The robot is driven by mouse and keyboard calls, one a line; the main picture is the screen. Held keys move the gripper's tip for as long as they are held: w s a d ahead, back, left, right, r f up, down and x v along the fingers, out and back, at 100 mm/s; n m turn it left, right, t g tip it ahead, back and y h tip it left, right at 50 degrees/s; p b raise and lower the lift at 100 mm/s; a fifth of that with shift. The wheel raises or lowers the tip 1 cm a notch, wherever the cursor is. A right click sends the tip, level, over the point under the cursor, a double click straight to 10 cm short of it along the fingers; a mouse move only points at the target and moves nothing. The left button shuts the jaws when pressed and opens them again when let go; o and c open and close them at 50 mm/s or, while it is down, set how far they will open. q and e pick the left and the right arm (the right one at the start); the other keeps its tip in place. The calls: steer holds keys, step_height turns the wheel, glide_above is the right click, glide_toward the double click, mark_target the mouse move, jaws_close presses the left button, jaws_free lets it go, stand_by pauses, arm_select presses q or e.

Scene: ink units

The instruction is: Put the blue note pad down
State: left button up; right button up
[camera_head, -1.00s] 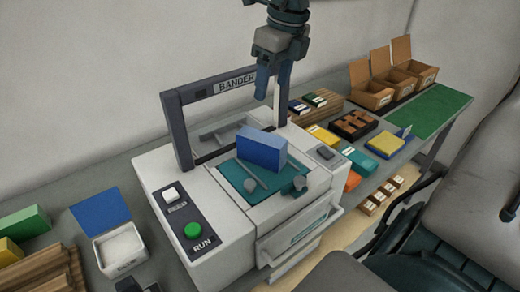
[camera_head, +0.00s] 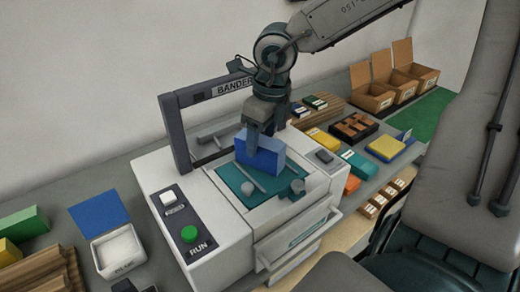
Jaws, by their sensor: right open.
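The blue note pad (camera_head: 262,158) stands upright on its long edge on the teal plate (camera_head: 225,175) of the banding machine. My right gripper (camera_head: 263,138) has come down from above onto the pad's top. Its fingers are open, and one finger shows in front of the pad's upper left part. The other finger is mostly hidden, so I cannot tell if either touches the pad. My left gripper is not in view.
The machine's dark arch (camera_head: 180,135) stands just behind and left of the pad. A thin bar and small grey knobs (camera_head: 298,187) are on the plate. The green RUN button (camera_head: 189,234) is at front left. Coloured pads and open cartons (camera_head: 372,97) stand at right.

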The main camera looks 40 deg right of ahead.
steer(key=shift+w+f, duration=0.15)
steer(key=shift+f, duration=0.35)
steer(key=c, duration=1.2)
steer(key=shift+c, duration=0.2)
steer(key=shift+r, duration=0.15)
